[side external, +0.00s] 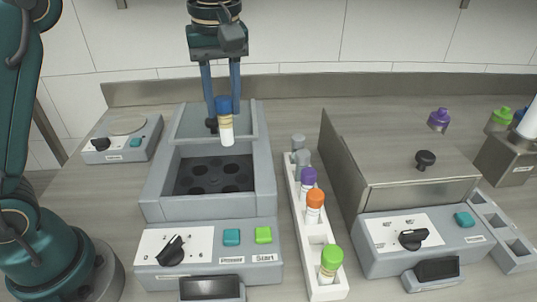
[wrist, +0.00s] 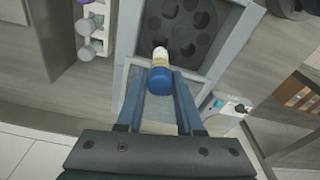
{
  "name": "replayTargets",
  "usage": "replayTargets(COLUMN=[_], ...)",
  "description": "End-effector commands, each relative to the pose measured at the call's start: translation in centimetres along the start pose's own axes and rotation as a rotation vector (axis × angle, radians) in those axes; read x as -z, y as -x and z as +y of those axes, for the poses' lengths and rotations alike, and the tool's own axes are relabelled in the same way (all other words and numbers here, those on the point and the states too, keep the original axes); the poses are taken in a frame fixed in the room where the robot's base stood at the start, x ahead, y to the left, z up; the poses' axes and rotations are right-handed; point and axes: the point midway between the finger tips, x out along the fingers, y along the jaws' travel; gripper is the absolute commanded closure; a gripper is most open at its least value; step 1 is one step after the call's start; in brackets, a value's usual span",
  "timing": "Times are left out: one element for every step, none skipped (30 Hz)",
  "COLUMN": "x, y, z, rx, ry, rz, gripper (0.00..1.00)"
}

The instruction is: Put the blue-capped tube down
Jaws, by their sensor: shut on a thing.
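The blue-capped tube (side external: 226,122) is upright in the side external view, blue cap on top and a pale body with a tan band below. My gripper (side external: 223,97) is shut on its blue cap and holds it in the air over the open well of a grey machine (side external: 156,205). In the wrist view the tube (wrist: 160,70) is between the fingertips of my gripper (wrist: 160,80), its body pointing toward a dark round plate with holes (wrist: 180,25). That plate (side external: 205,178) lies in the machine's well, and its visible holes look empty.
A white rack (side external: 315,262) right of the machine holds purple-, orange-, green- and grey-capped tubes. A lidded machine (side external: 405,172) stands right of it, a small scale-like device (side external: 124,140) to the left. Purple (side external: 438,120) and green-capped (side external: 500,118) items stand at the back right. The well's walls rise around the plate.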

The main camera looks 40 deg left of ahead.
Motion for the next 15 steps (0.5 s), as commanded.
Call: replayTargets(x=[-0.8,-1.2,-1.6,-2.0,-2.4,-2.9,-3.4,-3.9,-4.6,-5.2,-5.8,-6.7,-7.5,-8.2,-9.3], y=[0.1,0.1,0.1,0.2,0.2,0.3,0.3,0.4,0.5,0.6,0.6,0.8,0.8,0.9,1.0], z=[-0.1,-0.2,-0.3,-0.4,-0.5,-0.6,-0.7,-0.7,-0.9,-1.1,-1.2,-1.3,-1.5,-1.6,-1.8], rx=[0.001,0.001,0.001,0.002,0.001,0.001,0.000,0.000,0.000,0.001,0.001,0.000,0.000,-0.001,-0.001], ry=[-0.005,-0.006,-0.006,-0.006,-0.006,-0.006,-0.008,-0.007,-0.008,-0.009,-0.009,-0.010,-0.011,-0.011,-0.013], rz=[-0.001,-0.001,-0.001,-0.001,-0.001,-0.001,-0.001,-0.001,-0.001,-0.001,-0.001,-0.001,-0.001,-0.001,-0.001], gripper=[1.00,1.00,1.00,1.00,1.00,1.00,1.00,1.00,1.00,1.00,1.00,1.00,1.00,1.00,1.00])
